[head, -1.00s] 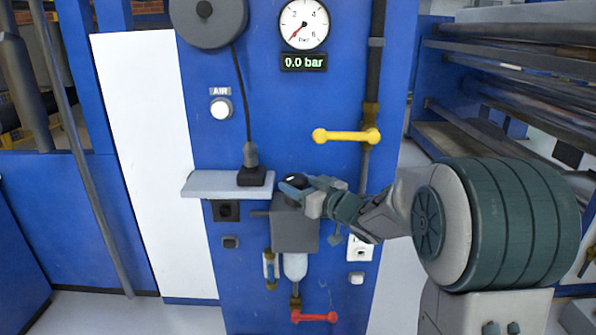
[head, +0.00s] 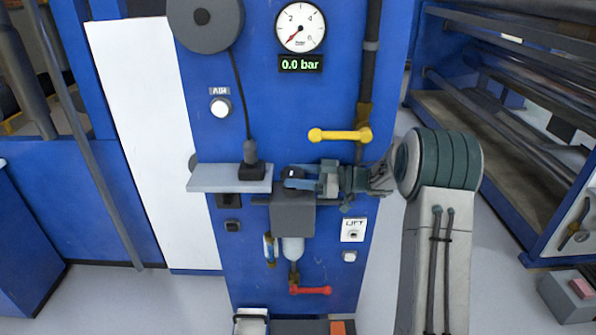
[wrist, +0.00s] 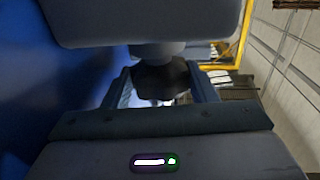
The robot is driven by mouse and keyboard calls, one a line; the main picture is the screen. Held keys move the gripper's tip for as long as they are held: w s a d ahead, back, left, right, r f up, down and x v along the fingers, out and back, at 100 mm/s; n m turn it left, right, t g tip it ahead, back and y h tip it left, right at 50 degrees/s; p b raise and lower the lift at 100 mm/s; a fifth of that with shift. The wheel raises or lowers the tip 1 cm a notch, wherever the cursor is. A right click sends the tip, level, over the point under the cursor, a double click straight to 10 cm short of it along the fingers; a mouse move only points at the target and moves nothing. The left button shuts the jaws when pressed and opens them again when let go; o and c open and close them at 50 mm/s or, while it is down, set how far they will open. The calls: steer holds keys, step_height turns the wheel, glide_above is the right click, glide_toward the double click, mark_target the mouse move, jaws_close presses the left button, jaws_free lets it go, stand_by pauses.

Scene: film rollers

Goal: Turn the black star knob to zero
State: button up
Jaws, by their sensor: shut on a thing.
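The black star knob (wrist: 162,82) sits between the two fingers of my gripper (wrist: 160,95) in the wrist view, under a grey body. In the head view my gripper (head: 300,180) reaches in from the right and is shut on the knob (head: 293,172), which is mostly hidden by the fingers. The knob is on top of the grey regulator block (head: 293,215) on the blue panel. The round gauge (head: 301,27) has its needle at the low left end, and the display (head: 300,64) below it reads 0.0 bar.
A yellow lever (head: 340,135) lies level above my gripper. A grey shelf (head: 215,178) with a black-based tool (head: 251,165) is just left. A red lever (head: 312,290) is below the clear bowl (head: 293,248). An AIR button (head: 220,107) is at upper left.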

stand_by(0.5)
steer(key=o, duration=0.7)
steer(key=v, duration=1.3)
steer(key=shift+d, duration=0.4)
steer(key=shift+w, duration=0.1)
